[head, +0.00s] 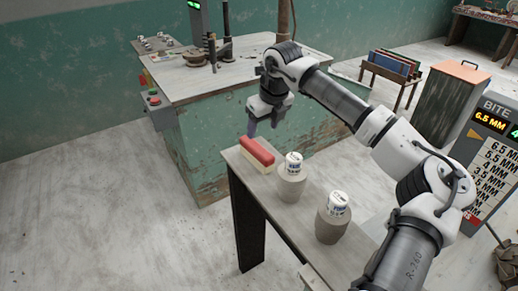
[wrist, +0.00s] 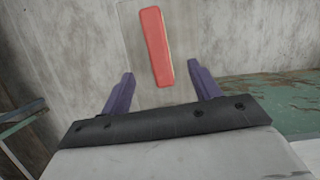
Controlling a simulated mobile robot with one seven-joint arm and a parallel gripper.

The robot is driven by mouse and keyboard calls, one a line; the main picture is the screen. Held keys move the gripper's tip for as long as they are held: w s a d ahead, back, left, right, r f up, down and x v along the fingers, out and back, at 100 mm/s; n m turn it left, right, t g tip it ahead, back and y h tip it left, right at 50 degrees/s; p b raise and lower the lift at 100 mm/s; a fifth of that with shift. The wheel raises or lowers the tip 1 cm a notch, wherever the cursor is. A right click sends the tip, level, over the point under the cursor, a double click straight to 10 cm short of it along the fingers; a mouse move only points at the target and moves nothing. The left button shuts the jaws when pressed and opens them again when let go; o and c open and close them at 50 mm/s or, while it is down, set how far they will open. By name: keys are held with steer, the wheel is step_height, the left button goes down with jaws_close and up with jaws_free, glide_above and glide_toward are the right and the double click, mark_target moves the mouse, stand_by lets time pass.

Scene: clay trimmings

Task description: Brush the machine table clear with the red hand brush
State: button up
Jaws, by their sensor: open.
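The machine table (head: 185,89) is a green cabinet with a grey top behind the bench. Dark machine parts stand on it; loose trimmings are too small to make out.
Two grey pots with labelled white tops, a nearer one (head: 331,222) and a farther one (head: 291,182), stand on the bench (head: 283,208) right of the brush. A control box (head: 152,99) is on the machine table's left side. Floor at left is clear.

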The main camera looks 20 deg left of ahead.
mark_target(257, 147)
steer(key=x, duration=0.4)
steer(key=p+x, duration=0.1)
steer(key=x, duration=0.1)
steer(key=shift+s+a+f, duration=0.2)
steer(key=shift+f, duration=0.1)
steer(key=shift+p+x, duration=1.05)
steer(key=shift+x, duration=1.65)
steer(key=c, duration=1.1)
